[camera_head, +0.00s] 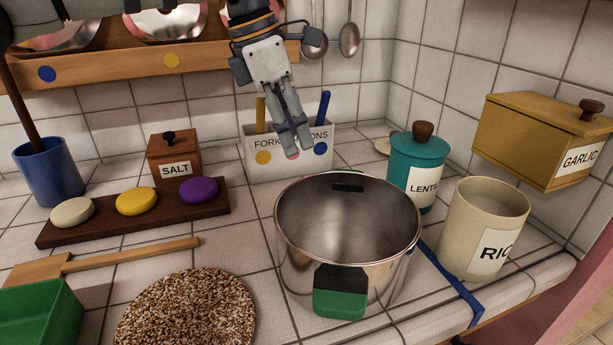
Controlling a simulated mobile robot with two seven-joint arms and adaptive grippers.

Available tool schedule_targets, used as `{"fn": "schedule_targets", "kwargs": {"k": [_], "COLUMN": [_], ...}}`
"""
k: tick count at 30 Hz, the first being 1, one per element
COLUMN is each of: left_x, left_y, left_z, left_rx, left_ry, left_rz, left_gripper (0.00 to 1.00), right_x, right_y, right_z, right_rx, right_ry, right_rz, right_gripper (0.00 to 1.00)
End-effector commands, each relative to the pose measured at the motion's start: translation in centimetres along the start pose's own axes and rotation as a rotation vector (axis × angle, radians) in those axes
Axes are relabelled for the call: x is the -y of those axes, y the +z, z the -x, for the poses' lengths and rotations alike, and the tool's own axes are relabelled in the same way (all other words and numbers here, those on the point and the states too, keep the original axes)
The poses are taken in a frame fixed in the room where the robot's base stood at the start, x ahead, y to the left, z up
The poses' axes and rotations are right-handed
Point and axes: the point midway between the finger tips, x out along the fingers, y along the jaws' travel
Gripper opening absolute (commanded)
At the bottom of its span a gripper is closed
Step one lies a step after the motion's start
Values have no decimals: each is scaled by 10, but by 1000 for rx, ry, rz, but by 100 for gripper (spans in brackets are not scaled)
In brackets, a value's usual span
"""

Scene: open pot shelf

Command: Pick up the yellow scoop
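A yellow handle (261,114) stands upright in the left part of a white holder (262,170) whose label is partly hidden. Only the handle shows, so I cannot tell if it belongs to a scoop. My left gripper (298,151) hangs pointing down in front of the holder, to the right of the yellow handle and apart from it in the picture. Its fingers look close together and cover part of the label. I see nothing held between them, but the angle hides the gap. My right gripper is not in view.
A blue handle (322,108) stands in the holder's right part. A large steel pot (297,235) is in front, with a teal jar (403,165) and a cream canister (455,225) to its right. A salt box (174,152) stands left. A wooden shelf (115,72) runs above.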

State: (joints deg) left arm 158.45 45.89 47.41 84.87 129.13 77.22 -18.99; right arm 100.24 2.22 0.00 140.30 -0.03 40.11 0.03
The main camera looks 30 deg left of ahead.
Motion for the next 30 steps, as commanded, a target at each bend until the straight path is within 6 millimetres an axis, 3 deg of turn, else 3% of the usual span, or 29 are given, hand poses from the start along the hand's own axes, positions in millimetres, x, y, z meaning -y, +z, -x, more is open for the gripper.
{"fn": "schedule_targets", "kwargs": {"k": [6, 18, 27, 30], "left_x": [0, -7, -7, -7], "left_y": [-2, -1, 0, 0], "left_z": [-48, -112, -120, -120], "left_rx": [-8, -6, 0, 0], "left_ry": [-5, -2, 3, 3], "left_rz": [-1, -1, -1, -1], "left_gripper": [39, 39, 39, 19], "right_x": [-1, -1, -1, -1], "right_y": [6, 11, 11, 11], "right_z": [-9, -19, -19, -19], "right_rx": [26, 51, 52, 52], "right_ry": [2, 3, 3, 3], "right_rz": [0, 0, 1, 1], "right_gripper": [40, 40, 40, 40]}}
